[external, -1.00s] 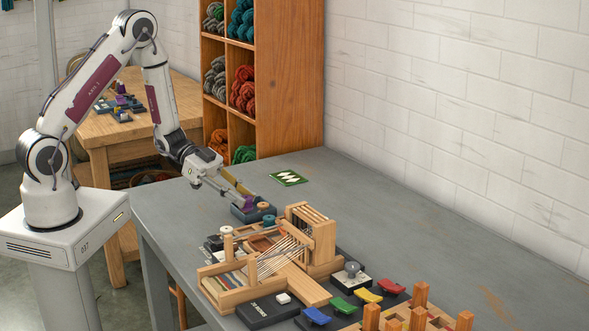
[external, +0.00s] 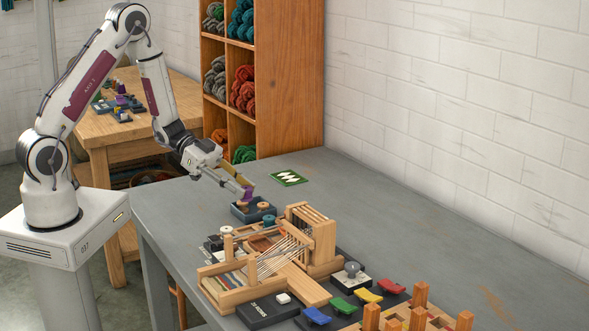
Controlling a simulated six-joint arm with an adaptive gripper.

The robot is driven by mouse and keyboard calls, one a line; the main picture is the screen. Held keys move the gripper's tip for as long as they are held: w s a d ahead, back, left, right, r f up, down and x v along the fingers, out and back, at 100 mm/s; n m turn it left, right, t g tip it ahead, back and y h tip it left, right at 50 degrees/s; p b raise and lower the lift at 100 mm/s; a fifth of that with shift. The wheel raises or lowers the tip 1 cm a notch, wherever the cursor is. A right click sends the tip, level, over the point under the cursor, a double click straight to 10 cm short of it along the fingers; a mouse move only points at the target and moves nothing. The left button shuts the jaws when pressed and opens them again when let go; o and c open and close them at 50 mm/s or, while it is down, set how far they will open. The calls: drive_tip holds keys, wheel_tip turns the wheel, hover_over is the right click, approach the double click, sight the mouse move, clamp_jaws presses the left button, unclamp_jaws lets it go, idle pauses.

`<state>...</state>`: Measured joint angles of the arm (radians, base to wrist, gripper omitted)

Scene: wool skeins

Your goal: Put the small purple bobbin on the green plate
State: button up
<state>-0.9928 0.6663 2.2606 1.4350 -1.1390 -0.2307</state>
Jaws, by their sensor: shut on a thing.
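The small purple bobbin (external: 248,193) is between the fingertips of my gripper (external: 245,188), which is shut on it. It is held a little above the dark bobbin tray (external: 238,218), and the fingers hide part of it. The green plate (external: 289,178) lies flat on the grey table, to the right of and behind my gripper, with a white zigzag pattern on it. Nothing rests on the plate.
An orange bobbin (external: 263,206) and a teal one (external: 269,220) are at the tray. A wooden loom (external: 290,240) stands just in front. Coloured pedals (external: 342,307) are nearer the front. The table (external: 400,215) is clear right of the plate.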

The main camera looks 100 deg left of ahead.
drive_tip(key=shift+a, duration=0.1)
drive_tip(key=n+g+y, duration=0.1)
drive_tip(key=n+y, duration=0.9)
drive_tip(key=y, duration=0.1)
hover_over(283, 178)
drive_tip(key=shift+f, duration=3.05)
drive_tip(key=shift+f, duration=0.1)
drive_tip(key=shift+f, duration=1.8)
